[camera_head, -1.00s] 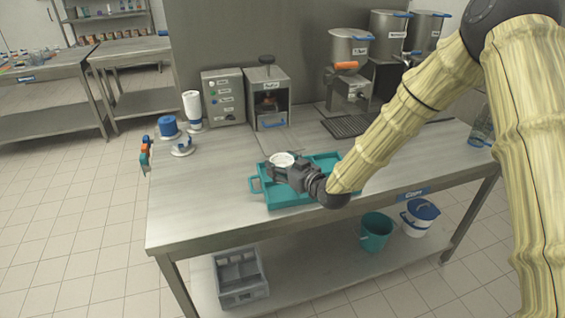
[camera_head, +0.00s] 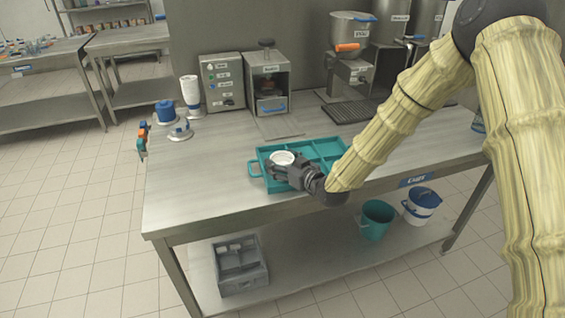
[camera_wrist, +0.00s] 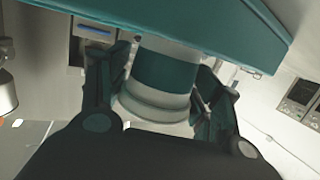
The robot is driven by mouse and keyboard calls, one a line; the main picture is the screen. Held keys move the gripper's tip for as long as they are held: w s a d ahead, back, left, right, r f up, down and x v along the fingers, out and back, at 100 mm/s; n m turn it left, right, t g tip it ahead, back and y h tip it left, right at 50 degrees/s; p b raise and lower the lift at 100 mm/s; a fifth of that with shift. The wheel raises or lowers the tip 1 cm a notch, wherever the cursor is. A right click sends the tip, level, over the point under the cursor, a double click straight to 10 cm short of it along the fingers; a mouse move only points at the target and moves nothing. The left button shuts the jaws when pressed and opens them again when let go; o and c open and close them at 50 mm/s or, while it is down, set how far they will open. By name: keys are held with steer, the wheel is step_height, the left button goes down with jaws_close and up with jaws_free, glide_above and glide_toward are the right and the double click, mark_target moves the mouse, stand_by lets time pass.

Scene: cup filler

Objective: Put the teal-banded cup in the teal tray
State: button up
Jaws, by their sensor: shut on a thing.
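The teal-banded cup (camera_wrist: 165,75) is between the fingers of my gripper (camera_wrist: 160,100) in the wrist view. It is white with a wide teal band. My gripper (camera_head: 285,165) is shut on it. In the head view only the cup's white top (camera_head: 283,158) shows above the gripper; the band is hidden there. The teal tray (camera_head: 322,147) lies on the steel table, with dividers making compartments. The cup is over the tray's left part. I cannot tell whether it touches the tray floor. A teal edge, likely the tray's, also shows in the wrist view (camera_wrist: 215,30).
A machine with a blue handle (camera_head: 268,82) and a grey control box (camera_head: 222,83) stand behind the tray. A dispenser (camera_head: 350,70) with a drip grate (camera_head: 350,111) is at back right.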

steer(key=shift+f, duration=0.25)
stand_by(0.5)
steer(key=o, duration=1.1)
steer(key=v, duration=1.2)
steer(key=shift+s, duration=0.1)
